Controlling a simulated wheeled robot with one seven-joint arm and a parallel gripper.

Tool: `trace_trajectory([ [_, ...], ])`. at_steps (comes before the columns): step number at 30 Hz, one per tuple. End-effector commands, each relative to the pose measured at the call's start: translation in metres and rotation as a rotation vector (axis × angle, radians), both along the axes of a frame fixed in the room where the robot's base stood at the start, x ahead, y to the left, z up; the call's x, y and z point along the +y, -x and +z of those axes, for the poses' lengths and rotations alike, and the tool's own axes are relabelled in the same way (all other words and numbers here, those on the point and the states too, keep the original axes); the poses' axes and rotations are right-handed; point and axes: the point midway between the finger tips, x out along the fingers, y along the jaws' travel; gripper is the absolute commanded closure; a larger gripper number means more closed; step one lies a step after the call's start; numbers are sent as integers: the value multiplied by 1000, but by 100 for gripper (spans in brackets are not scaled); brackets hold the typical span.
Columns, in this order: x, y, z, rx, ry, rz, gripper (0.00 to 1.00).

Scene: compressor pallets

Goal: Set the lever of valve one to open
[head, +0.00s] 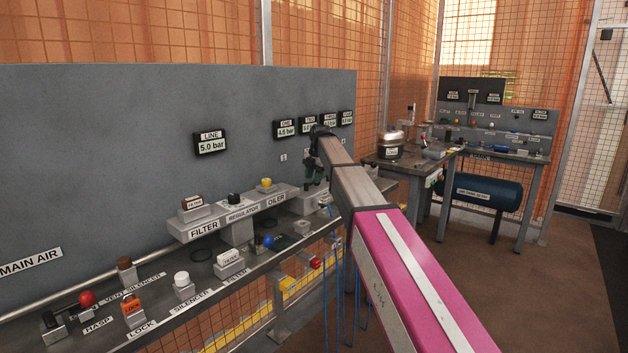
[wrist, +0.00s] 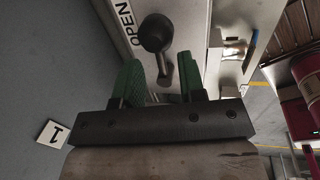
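The lever of valve one (wrist: 156,34) is dark, with a round head and a short arm that runs down between the fingers in the wrist view. An OPEN label (wrist: 124,16) lies just left of the round head, and a tag marked 1 (wrist: 53,134) is on the grey panel. My gripper (wrist: 160,78) has two green fingers, spread apart on either side of the lever's arm with visible gaps. Whether either finger touches it I cannot tell. In the head view my gripper (head: 315,170) is at the panel's right end; my arm hides the valve there.
A grey shelf (head: 238,212) labelled filter, regulator and oiler stands left of my gripper. A lower shelf holds a red ball (head: 87,299) and an orange lock (head: 132,309). A second bench (head: 410,160) stands behind right. The floor at right is clear.

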Motion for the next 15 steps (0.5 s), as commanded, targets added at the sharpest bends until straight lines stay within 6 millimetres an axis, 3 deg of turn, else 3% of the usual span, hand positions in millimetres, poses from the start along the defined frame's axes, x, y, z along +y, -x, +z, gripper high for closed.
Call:
trace_trajectory([
  [9,-11,5,59,-3,0,-3,63],
  [15,-16,8,84,-4,1,-3,63],
])
